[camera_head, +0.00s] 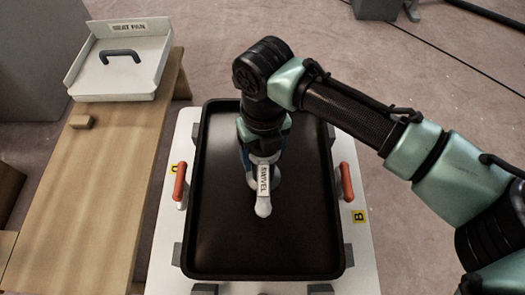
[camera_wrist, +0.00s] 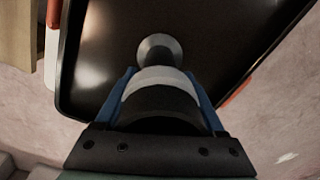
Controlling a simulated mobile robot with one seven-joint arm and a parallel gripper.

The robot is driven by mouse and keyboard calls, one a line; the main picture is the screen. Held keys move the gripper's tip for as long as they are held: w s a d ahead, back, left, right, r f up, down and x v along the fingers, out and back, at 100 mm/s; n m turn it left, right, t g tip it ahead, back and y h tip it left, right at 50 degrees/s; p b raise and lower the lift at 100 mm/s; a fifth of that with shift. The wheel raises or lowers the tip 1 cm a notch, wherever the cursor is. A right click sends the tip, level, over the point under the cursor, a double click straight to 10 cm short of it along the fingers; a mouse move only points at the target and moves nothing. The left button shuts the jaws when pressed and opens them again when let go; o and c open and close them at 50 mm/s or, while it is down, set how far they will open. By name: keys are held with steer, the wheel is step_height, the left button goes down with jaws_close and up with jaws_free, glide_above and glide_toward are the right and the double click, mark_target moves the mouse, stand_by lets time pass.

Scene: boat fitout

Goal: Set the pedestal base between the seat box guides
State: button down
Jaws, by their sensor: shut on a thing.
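My gripper (camera_head: 262,157) points down over the black tray (camera_head: 215,245) and is shut on a pale piece labelled SWIVEL (camera_head: 263,190). In the wrist view the blue fingers stand on either side of its light and dark round body (camera_wrist: 160,82), with a small grey round end (camera_wrist: 159,48) beyond. Whether this piece touches the tray floor is unclear. Grey blocks (camera_head: 353,255) stand around the tray's edge on a white board (camera_head: 362,280). I cannot tell which thing is the pedestal base; no label reads so.
Red handles (camera_head: 180,181) and (camera_head: 346,181) flank the tray, near yellow lettered tags (camera_head: 359,216). The tray's front part is empty.

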steer(key=shift+f, duration=0.15)
steer(key=shift+f+b, duration=0.35)
steer(key=shift+b, duration=0.25)
steer(key=shift+f+b, duration=1.45)
steer(key=shift+b, duration=0.3)
steer(key=shift+f+b, duration=1)
steer(key=shift+f, duration=1.55)
steer(key=shift+f, duration=0.15)
